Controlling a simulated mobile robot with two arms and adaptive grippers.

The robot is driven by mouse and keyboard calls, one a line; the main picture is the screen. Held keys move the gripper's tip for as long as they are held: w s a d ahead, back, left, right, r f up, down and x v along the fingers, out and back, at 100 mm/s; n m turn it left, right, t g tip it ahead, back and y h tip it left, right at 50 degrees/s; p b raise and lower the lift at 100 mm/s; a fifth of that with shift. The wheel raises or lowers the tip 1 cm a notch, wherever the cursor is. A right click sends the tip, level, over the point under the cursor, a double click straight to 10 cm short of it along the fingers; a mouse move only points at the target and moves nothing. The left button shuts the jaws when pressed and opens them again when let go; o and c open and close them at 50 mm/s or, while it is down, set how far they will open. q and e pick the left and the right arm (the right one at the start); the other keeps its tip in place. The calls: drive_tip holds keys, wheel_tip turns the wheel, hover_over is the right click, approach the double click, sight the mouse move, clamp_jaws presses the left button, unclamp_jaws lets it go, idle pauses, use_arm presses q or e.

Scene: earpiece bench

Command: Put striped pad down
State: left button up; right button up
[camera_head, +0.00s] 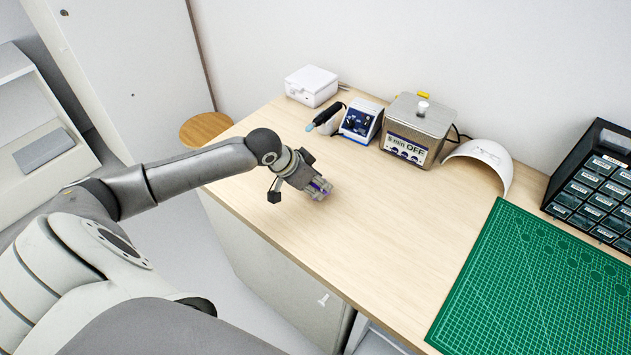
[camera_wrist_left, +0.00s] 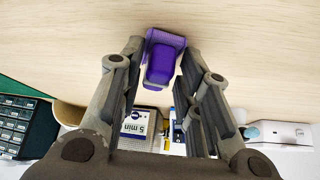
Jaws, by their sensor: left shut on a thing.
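My left gripper (camera_head: 321,188) is over the left part of the wooden bench, near its front edge. It is shut on a small purple pad (camera_wrist_left: 162,58), which sits between the two fingers in the left wrist view. My right gripper is not in view.
A white box (camera_head: 312,86), a blue-and-white device (camera_head: 361,120), a metal cleaner reading "5 min OFF" (camera_head: 418,118) and a white arched lamp (camera_head: 482,158) line the back. A green mat (camera_head: 545,290) and black drawer cabinet (camera_head: 596,190) are right. The bench middle (camera_head: 400,220) is clear.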

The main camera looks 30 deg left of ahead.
use_arm(q)
drive_tip(key=shift+f, duration=0.1)
drive_tip(key=o, duration=1)
